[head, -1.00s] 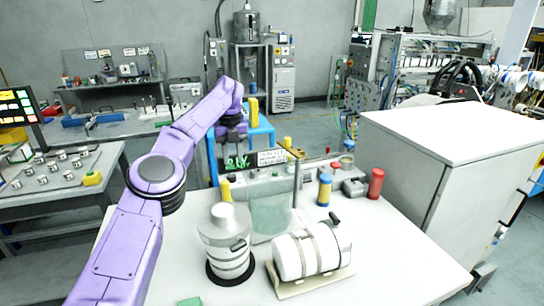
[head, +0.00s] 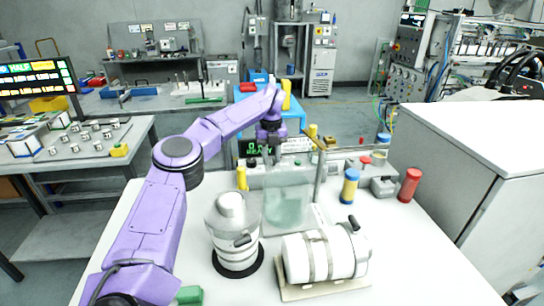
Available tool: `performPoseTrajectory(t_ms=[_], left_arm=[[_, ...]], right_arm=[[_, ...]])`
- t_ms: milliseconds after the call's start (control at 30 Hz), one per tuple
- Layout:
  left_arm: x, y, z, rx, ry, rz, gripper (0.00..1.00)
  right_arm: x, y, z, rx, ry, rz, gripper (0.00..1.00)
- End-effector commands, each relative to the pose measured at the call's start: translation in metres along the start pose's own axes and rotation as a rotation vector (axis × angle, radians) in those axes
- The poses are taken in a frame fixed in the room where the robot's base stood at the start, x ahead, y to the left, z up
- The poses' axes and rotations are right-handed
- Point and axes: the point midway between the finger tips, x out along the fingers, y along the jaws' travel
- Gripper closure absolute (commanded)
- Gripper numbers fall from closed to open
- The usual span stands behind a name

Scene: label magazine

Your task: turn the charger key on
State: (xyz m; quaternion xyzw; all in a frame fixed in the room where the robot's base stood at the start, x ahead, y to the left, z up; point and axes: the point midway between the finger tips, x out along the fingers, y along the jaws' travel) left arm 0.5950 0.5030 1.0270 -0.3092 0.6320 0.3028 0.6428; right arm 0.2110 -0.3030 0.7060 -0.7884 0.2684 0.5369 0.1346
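My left gripper (head: 271,158) points down just above the unit, right of the display and behind a clear greenish panel (head: 287,206). Its fingertips are small and partly covered, so I cannot tell whether they are open or touching anything. My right gripper is not in view.
A white canister (head: 233,222) stands upright and a strapped white cylinder (head: 325,254) lies in a cradle at the table's front. A yellow-blue bottle (head: 349,186) and a red bottle (head: 410,185) stand on the right. The table's front right is clear.

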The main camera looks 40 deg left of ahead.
Motion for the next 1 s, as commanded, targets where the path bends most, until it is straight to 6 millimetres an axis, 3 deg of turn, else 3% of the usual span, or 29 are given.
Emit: performPoseTrajectory(t_ms=[233, 367, 767, 1000], left_arm=[[0.0076, -0.0035, 0.0024, 0.000, 0.001, 0.008, 0.65], [0.0074, -0.0036, 0.0027, -0.001, 0.002, 0.007, 1.00], [0.0048, -0.0038, 0.0022, 0.018, 0.002, 0.004, 1.00], [0.0031, -0.0027, 0.0027, 0.128, 0.001, 0.004, 1.00]], right_arm=[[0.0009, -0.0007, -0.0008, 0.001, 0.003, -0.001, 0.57], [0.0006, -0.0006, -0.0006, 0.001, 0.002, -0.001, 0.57], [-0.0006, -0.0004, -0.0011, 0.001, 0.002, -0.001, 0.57], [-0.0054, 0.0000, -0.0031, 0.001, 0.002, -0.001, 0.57]])
